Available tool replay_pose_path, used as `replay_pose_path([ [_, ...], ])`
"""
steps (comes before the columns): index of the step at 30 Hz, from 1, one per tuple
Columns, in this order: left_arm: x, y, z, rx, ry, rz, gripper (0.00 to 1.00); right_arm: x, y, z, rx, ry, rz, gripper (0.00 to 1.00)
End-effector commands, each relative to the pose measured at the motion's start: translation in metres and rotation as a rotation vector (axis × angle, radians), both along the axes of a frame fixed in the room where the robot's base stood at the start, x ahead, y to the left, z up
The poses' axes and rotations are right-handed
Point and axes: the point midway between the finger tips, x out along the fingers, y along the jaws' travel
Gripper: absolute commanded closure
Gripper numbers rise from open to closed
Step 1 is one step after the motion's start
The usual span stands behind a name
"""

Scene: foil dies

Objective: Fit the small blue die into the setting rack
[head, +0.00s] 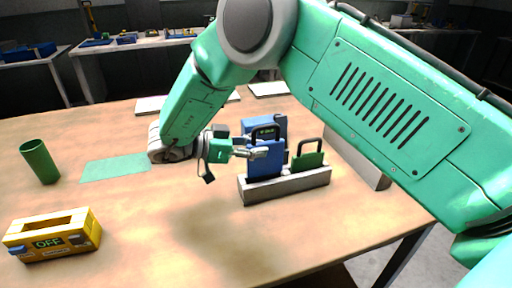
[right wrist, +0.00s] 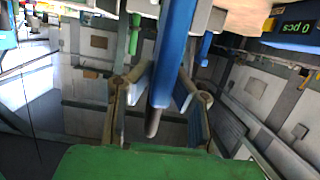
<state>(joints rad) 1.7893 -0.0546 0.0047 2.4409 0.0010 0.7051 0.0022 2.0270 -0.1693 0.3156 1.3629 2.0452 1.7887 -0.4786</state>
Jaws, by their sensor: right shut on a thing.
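The blue die (head: 264,163), a flat plate with a black loop handle, stands upright at the left part of the grey setting rack (head: 287,188). Its lower edge meets the rack's top in the head view; I cannot tell whether it is seated in a slot. My right gripper (head: 251,149) is shut on this die from the left. In the right wrist view the blue die (right wrist: 175,55) is between the two fingers. A green die (head: 309,160) with a black handle stands in the rack's right part. My left gripper is not in view.
A blue box (head: 257,126) stands behind the rack; a display reading "0 pcs" (right wrist: 292,27) shows in the right wrist view. A green cup (head: 39,161), a green mat (head: 116,167) and a yellow box marked OFF (head: 52,236) are at the left. The front middle of the table is clear.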

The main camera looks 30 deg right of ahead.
Motion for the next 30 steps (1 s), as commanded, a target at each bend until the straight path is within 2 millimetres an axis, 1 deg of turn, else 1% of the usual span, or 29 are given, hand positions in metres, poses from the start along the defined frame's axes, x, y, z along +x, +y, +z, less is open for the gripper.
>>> replay_pose_path([
  [8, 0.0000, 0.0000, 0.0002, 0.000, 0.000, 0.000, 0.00, 0.0001, -0.0001, 0.0009, -0.001, -0.001, 0.000, 1.00],
  [17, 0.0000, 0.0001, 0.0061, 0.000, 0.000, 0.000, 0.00, 0.0001, -0.0001, 0.0019, -0.001, -0.001, -0.002, 1.00],
  [30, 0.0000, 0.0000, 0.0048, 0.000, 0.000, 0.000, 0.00, 0.0000, 0.0002, -0.0009, -0.001, -0.001, 0.000, 1.00],
])
